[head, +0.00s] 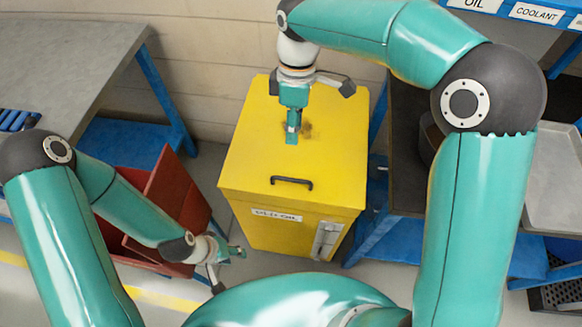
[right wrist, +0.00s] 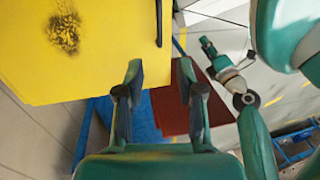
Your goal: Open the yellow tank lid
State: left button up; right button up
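The yellow tank (head: 300,232), labelled "OLD OIL", stands in the middle of the head view. Its yellow lid (head: 255,150) lies flat and looks closed, with a dark smudge on top. A black bar handle (head: 291,182) sits near the lid's front edge; it also shows in the right wrist view (right wrist: 158,22). My right gripper (head: 291,137) is over the lid, behind the handle in the head view. Its fingers are spread and empty in the right wrist view (right wrist: 161,82). My left gripper (head: 237,252) is low, left of the tank; its finger gap is unclear.
A red bin (head: 178,195) stands left of the tank, by my left forearm. A grey workbench (head: 65,65) with blue legs is at the far left. At right, a blue-framed rack (head: 555,65) holds a grey tray (head: 555,170). A block wall is behind the tank.

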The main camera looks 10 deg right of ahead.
send_over(292, 174)
jog(key=s, duration=0.3)
jog(key=f, duration=1.5)
jog(key=shift+a+f, duration=0.15)
jog(key=shift+a, duration=0.2)
grip_shut()
